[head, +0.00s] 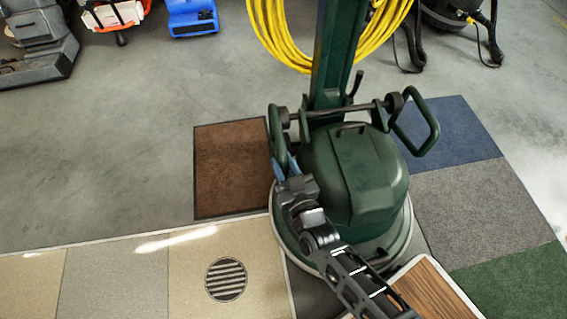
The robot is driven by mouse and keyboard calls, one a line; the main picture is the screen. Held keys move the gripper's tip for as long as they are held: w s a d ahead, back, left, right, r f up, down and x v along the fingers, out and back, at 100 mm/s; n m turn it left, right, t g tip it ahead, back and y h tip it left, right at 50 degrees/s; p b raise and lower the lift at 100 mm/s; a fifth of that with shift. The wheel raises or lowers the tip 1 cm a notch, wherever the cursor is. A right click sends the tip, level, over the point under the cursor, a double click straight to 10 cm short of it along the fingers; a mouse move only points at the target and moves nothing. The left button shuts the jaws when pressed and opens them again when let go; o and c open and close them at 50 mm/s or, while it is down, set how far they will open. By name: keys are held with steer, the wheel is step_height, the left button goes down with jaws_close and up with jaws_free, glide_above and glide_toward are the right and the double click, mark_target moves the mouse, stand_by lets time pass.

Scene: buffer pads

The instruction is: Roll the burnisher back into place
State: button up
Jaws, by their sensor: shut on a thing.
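The burnisher (352,178) is a dark green floor machine with a round base, a domed housing and a tall upright column (330,60). It stands upright in the middle of the head view, with a coiled yellow cord (268,35) hung at its column. My gripper (280,150) is at the left side of the burnisher, shut on its left handle loop. The fingertips are small and partly hidden against the handle. My arm crosses in front of the housing and base from the lower right.
A brown mat (230,168) lies left of the burnisher. Blue (450,132), grey (470,195) and green (515,285) squares lie at right. A wood-look panel (430,292) and a drain grate (226,280) are in front. Machines stand along the back. Bare concrete (130,120) is open at left.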

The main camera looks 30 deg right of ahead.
jaws_close()
